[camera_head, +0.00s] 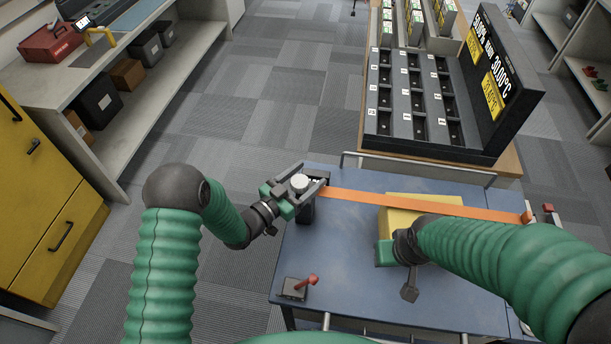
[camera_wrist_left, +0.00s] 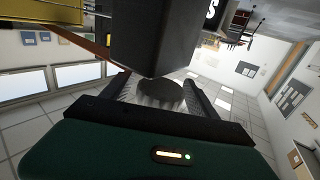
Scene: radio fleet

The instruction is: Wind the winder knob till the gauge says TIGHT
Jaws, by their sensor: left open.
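The winder knob (camera_head: 299,182) is a pale round cap on a dark post at the left end of an orange strap (camera_head: 420,204). My left gripper (camera_head: 305,186) is open, with its fingers on either side of the knob. In the left wrist view the ribbed grey knob (camera_wrist_left: 158,94) sits between the two spread fingers (camera_wrist_left: 155,100), below a large dark block (camera_wrist_left: 155,35). I cannot tell whether the fingers touch it. My right gripper (camera_head: 402,255) is over the yellow box (camera_head: 400,222); its jaws are unclear. I cannot make out a gauge or its reading.
The blue table (camera_head: 330,250) carries a small plate with a red lever (camera_head: 306,282) at its front left. The strap runs to a red-topped fitting (camera_head: 548,209) at the right. A compartmented black rack (camera_head: 415,100) with a display panel stands behind. Open floor lies left.

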